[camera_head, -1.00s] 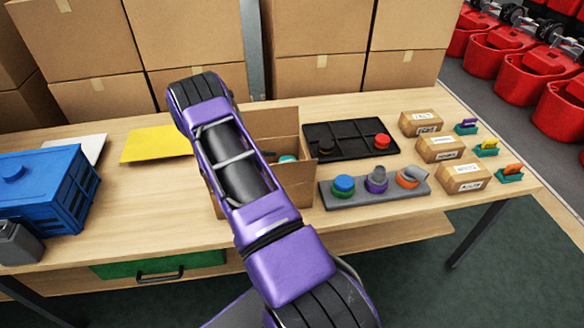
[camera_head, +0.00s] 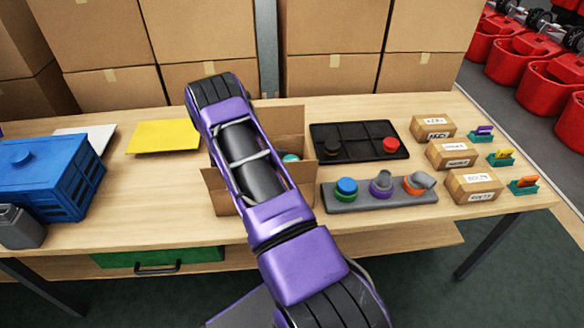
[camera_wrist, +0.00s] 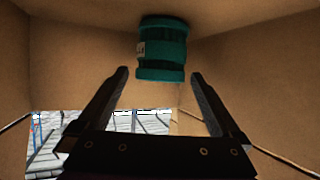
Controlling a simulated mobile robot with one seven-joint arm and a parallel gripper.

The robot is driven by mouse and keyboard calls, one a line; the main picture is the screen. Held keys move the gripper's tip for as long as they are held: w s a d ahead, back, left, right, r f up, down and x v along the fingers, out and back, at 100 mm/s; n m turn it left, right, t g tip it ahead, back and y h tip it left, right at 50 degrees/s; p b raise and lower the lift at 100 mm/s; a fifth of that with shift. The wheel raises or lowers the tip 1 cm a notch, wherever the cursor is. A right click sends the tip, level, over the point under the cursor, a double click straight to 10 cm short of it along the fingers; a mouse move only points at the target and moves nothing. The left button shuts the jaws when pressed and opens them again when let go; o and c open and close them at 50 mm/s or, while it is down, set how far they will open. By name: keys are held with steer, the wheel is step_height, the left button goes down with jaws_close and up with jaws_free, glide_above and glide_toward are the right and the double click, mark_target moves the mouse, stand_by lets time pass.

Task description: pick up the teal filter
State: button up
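The teal filter (camera_wrist: 162,50) is a ribbed cylinder with a pale label, inside an open cardboard box. In the head view a small part of the teal filter (camera_head: 291,158) shows between my arm and the box (camera_head: 309,180). In the wrist view my gripper (camera_wrist: 158,75) is open, its two fingers apart and pointing toward the filter. The filter's lower end is near the gap between the fingertips, and nothing is visibly held. In the head view my arm hides the gripper and much of the box.
Cardboard box walls (camera_wrist: 75,65) stand close around my gripper. Right of the box are a black tray (camera_head: 350,142) and a grey holder (camera_head: 340,204) with several round parts. A blue container (camera_head: 45,185) and a yellow sheet (camera_head: 165,137) lie left. Bare table lies between container and box.

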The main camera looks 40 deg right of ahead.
steer(key=c, duration=1.3)
